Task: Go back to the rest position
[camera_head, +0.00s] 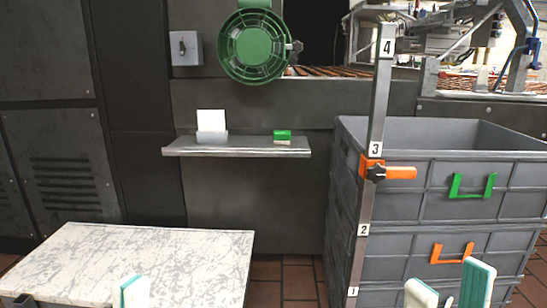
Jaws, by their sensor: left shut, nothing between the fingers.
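My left gripper (131,290) shows at the bottom edge, in front of the marbled table's front part. Its white and teal fingertips are together and hold nothing. My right gripper (449,288) shows at the bottom right, in front of the stacked grey crates. Its two fingertips are apart, with nothing visible between them. The arms and the rest of both grippers are below the picture.
A white marbled table (180,262) stands at the lower left. Grey crates (440,180) are stacked at the right beside a numbered post (380,100) with an orange clamp (398,173).

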